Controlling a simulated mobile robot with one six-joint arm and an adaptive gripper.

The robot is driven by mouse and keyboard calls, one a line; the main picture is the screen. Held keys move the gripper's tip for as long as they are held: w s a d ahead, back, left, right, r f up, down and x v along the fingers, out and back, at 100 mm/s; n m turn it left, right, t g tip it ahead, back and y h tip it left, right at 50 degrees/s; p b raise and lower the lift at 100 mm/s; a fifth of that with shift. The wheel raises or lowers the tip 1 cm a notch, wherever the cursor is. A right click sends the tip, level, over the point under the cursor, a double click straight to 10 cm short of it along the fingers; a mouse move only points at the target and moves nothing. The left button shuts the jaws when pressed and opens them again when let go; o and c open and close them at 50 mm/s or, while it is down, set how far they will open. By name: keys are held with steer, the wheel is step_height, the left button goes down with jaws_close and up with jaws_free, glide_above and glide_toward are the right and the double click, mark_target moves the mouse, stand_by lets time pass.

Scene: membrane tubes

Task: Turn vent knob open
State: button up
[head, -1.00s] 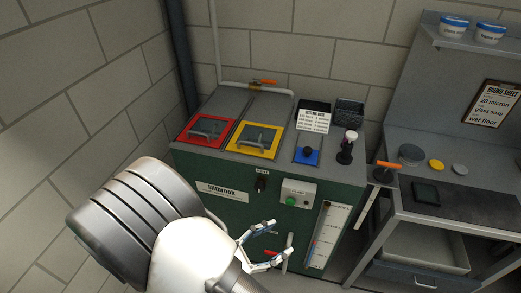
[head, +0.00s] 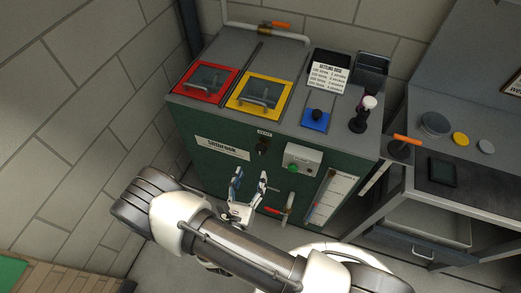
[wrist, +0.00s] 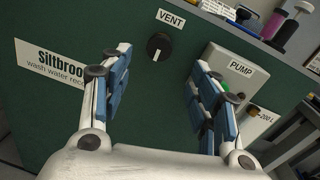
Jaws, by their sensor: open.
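The vent knob (head: 263,146) is a small black knob on the front of the green machine, just under a VENT label (head: 265,132). In the wrist view the round black vent knob (wrist: 158,46) carries a light mark and sits under its label (wrist: 171,19), between and beyond my fingertips. My gripper (head: 249,176) is open and empty, below the knob and pointing up at the panel. In the wrist view my gripper (wrist: 160,70) has its fingers spread wide, apart from the knob.
Right of the knob is a pump box (head: 303,158) with a green button. Below it a red-handled valve (head: 285,210) sticks out. Red (head: 205,80) and yellow (head: 259,92) framed lids lie on top. A workbench (head: 450,190) stands at the right.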

mark_target(260, 151)
steer(key=b+x, duration=0.1)
steer(key=x, duration=1)
steer(key=shift+w+b, duration=0.2)
steer(key=shift+b, duration=0.2)
steer(key=shift+c, duration=0.2)
steer(key=c, duration=1)
steer(key=shift+c, duration=0.2)
